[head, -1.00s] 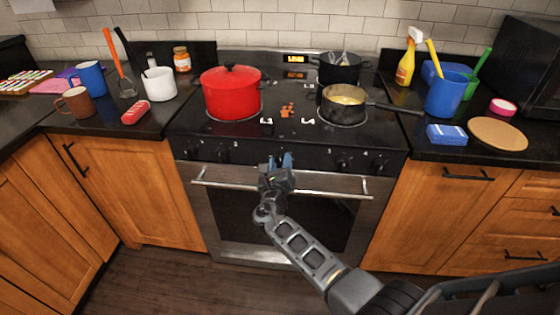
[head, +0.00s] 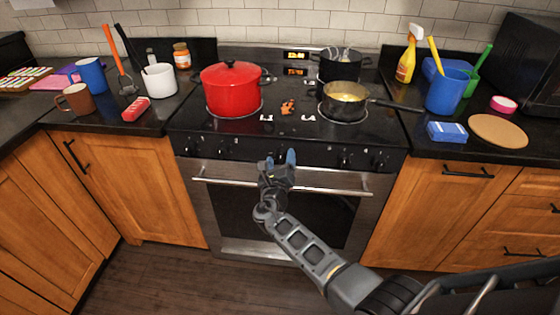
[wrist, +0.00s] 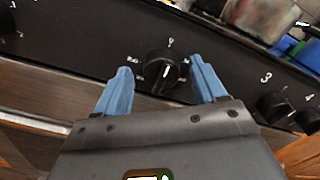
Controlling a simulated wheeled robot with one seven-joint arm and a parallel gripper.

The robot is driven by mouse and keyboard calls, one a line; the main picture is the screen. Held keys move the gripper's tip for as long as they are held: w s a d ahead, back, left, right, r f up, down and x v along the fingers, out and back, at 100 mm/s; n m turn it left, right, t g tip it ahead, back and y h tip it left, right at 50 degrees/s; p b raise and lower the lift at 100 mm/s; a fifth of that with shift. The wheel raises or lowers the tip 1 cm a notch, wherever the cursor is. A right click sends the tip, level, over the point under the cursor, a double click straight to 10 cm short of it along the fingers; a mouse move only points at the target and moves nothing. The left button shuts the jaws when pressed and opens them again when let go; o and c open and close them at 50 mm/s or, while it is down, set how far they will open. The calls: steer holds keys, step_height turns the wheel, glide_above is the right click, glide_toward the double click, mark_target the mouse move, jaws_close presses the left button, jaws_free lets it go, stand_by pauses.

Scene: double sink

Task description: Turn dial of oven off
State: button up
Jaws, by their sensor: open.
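The oven (head: 230,222) stands in the middle of the head view, with black dials along its front panel. In the wrist view a round black dial (wrist: 163,70) with a white pointer mark sits between and just beyond my two blue fingertips. My gripper (head: 281,158) is open in front of the middle of the panel; it also shows in the wrist view (wrist: 160,82). The fingers stand on either side of the dial, and I cannot tell if they touch it. In the head view my gripper hides this dial. Other dials (wrist: 277,106) show to the right in the wrist view.
The oven handle (head: 330,190) runs just below the panel, close to my gripper. A red pot (head: 231,92) and a saucepan (head: 345,102) stand on the stove top; the saucepan's handle points right. The floor in front is clear.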

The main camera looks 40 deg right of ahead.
steer(key=v, duration=0.7)
steer(key=shift+s+a, duration=0.25)
steer(key=shift+a, duration=0.1)
stand_by(0.4)
steer(key=s+a+f+m+y, duration=0.55)
steer(key=s+f, duration=0.35)
steer(key=s, duration=0.3)
steer(key=s+a+m+y, duration=0.4)
steer(key=s+a+m, duration=0.4)
steer(key=s, duration=0.5)
steer(key=s+a+r+m+t+y, duration=0.2)
steer(key=s+r+m, duration=0.6)
steer(key=r, duration=0.5)
steer(key=s+a+r+m+t+y, duration=0.2)
steer(key=s+r+m, duration=0.6)
steer(key=r, duration=0.5)
steer(key=shift+s+a+m+y, duration=0.4)
steer(key=shift+a+m, duration=0.45)
steer(key=shift+m, duration=0.3)
